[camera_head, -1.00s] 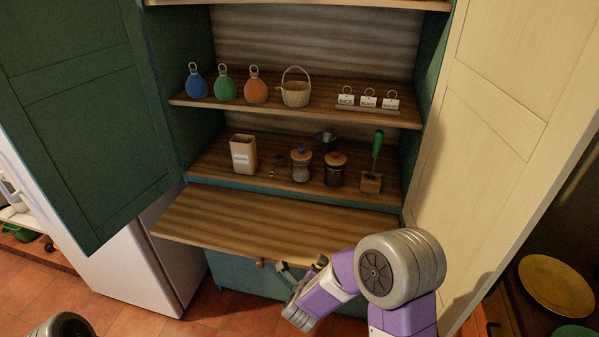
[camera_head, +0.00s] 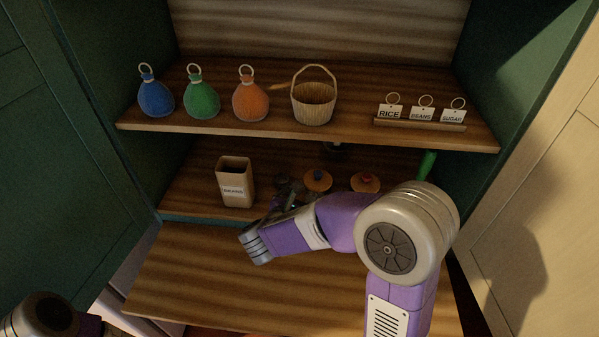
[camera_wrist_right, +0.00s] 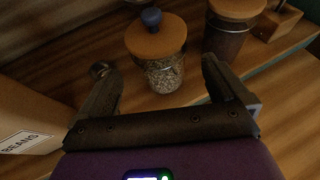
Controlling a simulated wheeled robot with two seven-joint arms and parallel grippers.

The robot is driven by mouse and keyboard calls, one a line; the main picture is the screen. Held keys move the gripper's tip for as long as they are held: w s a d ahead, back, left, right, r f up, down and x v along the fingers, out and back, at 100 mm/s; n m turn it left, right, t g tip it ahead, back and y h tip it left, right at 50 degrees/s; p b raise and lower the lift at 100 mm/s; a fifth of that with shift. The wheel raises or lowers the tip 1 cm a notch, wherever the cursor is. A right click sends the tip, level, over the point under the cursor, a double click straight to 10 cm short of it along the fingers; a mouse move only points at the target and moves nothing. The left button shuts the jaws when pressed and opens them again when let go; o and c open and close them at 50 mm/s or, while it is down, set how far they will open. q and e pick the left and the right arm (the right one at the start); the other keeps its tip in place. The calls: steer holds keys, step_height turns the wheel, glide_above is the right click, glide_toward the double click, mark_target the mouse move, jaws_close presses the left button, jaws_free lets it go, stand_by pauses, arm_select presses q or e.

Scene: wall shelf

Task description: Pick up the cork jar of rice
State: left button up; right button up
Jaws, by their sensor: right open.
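The cork jar with a blue knob and pale grains inside (camera_wrist_right: 167,74) stands upright on the lower shelf; in the head view its cork lid (camera_head: 317,181) shows above my right arm, and its body is mostly hidden. My right gripper (camera_wrist_right: 158,66) is open and empty, with the jar ahead and between the lines of its two fingers, apparently apart from them. In the head view my right arm covers much of the gripper. My left gripper is out of view; only part of my left arm shows at bottom left.
A beans carton (camera_head: 235,182) stands left, close to my gripper. The upper shelf (camera_head: 225,124) overhangs.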

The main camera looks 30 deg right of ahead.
mark_target(317, 186)
steer(key=shift+w+d, duration=0.15)
steer(key=shift+w, duration=0.1)
steer(key=shift+w+d, duration=0.25)
steer(key=shift+d, duration=0.05)
steer(key=shift+w+d+f, duration=0.25)
steer(key=shift+d+f, duration=0.1)
steer(key=shift+d, duration=0.4)
steer(key=b+x, duration=0.1)
steer(key=x, duration=0.3)
steer(key=shift+w+d, duration=0.1)
steer(key=shift+w, duration=0.2)
steer(key=c, duration=1.2)
steer(key=shift+c, duration=0.2)
steer(key=shift+r, duration=0.2)
